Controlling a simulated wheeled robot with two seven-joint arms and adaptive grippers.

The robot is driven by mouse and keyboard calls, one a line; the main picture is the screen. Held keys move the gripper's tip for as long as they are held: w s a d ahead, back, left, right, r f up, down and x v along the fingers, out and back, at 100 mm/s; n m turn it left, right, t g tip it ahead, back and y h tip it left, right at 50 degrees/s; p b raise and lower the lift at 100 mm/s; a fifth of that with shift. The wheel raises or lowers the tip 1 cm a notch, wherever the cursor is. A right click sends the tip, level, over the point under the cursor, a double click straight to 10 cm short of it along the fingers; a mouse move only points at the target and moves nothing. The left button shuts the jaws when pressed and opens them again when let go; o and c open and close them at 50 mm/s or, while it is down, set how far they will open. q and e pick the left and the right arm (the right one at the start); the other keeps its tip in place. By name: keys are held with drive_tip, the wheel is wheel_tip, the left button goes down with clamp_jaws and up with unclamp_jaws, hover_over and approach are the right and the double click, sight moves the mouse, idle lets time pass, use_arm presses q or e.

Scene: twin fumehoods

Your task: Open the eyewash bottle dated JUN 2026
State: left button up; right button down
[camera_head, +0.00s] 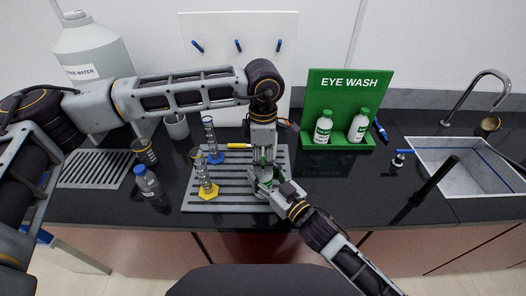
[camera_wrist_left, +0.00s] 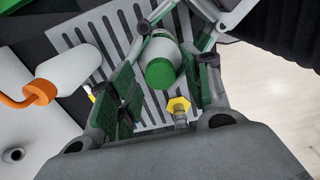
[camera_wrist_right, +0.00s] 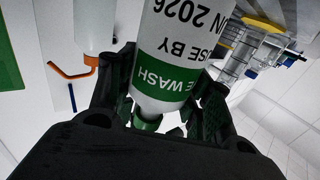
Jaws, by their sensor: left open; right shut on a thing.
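My right gripper (camera_wrist_right: 165,115) is shut on a white eyewash bottle (camera_wrist_right: 180,45). Its label reads "USE BY" and "N 2026"; the start of the month is cut off. The bottle's green cap (camera_wrist_left: 160,73) shows in the left wrist view. My left gripper (camera_wrist_left: 165,85) is open, with its fingers on either side of the cap; I cannot tell whether they touch it. In the head view my left gripper (camera_head: 264,152) points down from above at my right gripper (camera_head: 264,180), over the slotted mat. The grippers mostly hide the held bottle there.
Two more eyewash bottles (camera_head: 323,127) (camera_head: 358,126) stand on the green EYE WASH stand (camera_head: 335,95). Yellow-based (camera_head: 207,191) and blue-based (camera_head: 210,142) cylinders stand left of the grippers. A small bottle (camera_head: 147,183) is farther left. A sink (camera_head: 465,165) lies right.

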use_arm(q)
drive_tip(key=shift+f, duration=0.1)
clamp_jaws()
drive_tip(key=shift+n, duration=1)
drive_tip(key=shift+r, duration=1.15)
idle(0.9)
drive_tip(key=shift+r, duration=1.95)
use_arm(e)
drive_tip(key=c, duration=0.6)
unclamp_jaws()
drive_tip(key=shift+o, duration=0.2)
